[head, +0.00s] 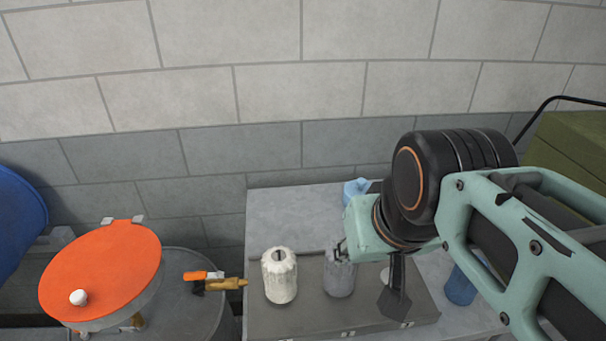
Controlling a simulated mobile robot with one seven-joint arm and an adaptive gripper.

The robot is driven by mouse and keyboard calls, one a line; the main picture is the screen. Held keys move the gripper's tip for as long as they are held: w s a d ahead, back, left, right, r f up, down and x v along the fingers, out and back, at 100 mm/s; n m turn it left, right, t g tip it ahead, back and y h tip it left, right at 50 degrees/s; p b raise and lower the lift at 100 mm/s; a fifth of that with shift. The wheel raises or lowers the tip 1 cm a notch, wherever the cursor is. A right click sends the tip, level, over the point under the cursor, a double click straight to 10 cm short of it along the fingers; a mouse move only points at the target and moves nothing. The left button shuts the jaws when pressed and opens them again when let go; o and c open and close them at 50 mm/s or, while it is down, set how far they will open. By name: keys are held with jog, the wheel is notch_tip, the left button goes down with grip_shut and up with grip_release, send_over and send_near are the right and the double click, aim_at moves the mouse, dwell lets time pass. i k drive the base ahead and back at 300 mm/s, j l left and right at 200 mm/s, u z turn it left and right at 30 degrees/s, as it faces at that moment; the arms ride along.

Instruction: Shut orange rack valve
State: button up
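A small valve with an orange handle (203,275) and a brass-coloured body (228,284) is at the lower left, between the orange disc and the grey bench. Its handle appears to lie roughly along the body; its connection to the rack is unclear. My gripper (394,294) is over the bench, well to the right of the valve and apart from it. Only dark parts of the gripper show below the wrist, and the arm hides much of it. I cannot tell whether its fingers are open or shut.
A large orange disc (105,268) with a white knob sits left of the valve, above a grey drum (185,315). A white bottle (279,276) and a grey bottle (339,275) stand on the bench (290,213). A blue container (461,287) is at right, a blue drum (15,220) far left.

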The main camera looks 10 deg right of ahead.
aim_at(188, 275)
jog(key=u, duration=1.1)
jog(key=k+j+z, duration=0.1)
jog(key=k+j, duration=0.15)
jog(key=j, duration=0.25)
jog(key=u, duration=0.05)
